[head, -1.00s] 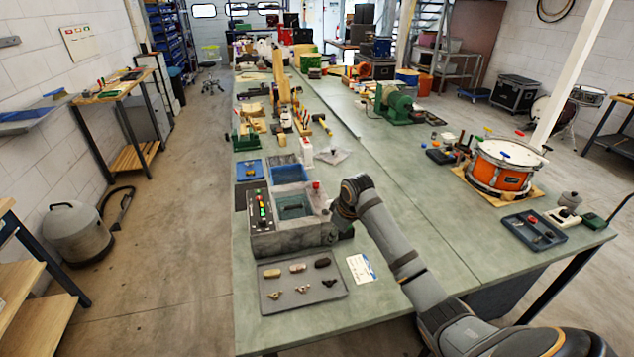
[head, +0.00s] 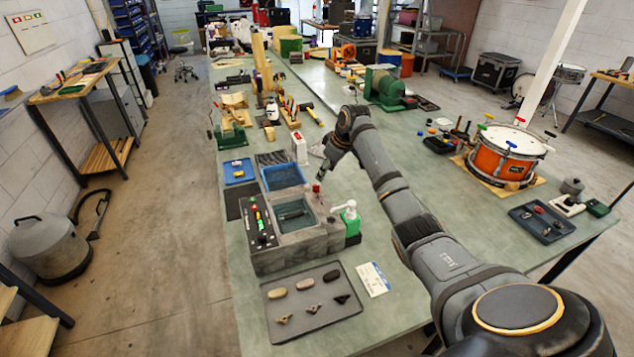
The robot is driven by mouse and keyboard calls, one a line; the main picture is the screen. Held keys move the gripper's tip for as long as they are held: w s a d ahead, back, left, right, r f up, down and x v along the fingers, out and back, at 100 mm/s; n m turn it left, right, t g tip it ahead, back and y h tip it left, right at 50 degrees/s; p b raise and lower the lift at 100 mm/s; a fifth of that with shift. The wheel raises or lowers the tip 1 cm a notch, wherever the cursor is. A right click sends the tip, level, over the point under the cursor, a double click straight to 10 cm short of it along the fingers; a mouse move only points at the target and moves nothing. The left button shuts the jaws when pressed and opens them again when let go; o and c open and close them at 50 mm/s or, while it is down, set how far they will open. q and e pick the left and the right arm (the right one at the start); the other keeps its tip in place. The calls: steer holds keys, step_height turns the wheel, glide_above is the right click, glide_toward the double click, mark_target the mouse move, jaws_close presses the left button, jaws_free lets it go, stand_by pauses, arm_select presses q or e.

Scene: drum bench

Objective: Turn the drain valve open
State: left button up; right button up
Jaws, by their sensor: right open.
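A grey stone-like basin unit (head: 300,248) stands on the green bench, with a recessed tank (head: 293,213) in it. A small red knob (head: 316,188) sits at its back right corner; it looks like the drain valve, but its turn position is too small to tell. My right gripper (head: 325,172) points down just behind and slightly right of the red knob, apart from it as far as I can see. It is open and empty; its fingers look small and dark. My left gripper is out of view.
A white pump bottle with a green body (head: 351,222) stands right of the basin. A control panel (head: 258,222) lines its left side. A grey tray (head: 310,305) with several small parts lies in front, beside a card (head: 373,279). A white-and-red bottle (head: 299,148) stands behind.

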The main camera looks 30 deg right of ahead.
mark_target(317, 185)
steer(key=x, duration=0.4)
steer(key=shift+w+a+p, duration=0.15)
steer(key=shift+p, duration=0.25)
steer(key=x, duration=0.5)
steer(key=shift+w, duration=0.1)
steer(key=shift+c, duration=1)
steer(key=c, duration=0.7)
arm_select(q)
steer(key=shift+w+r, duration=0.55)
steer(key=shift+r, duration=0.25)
arm_select(e)
jaws_close()
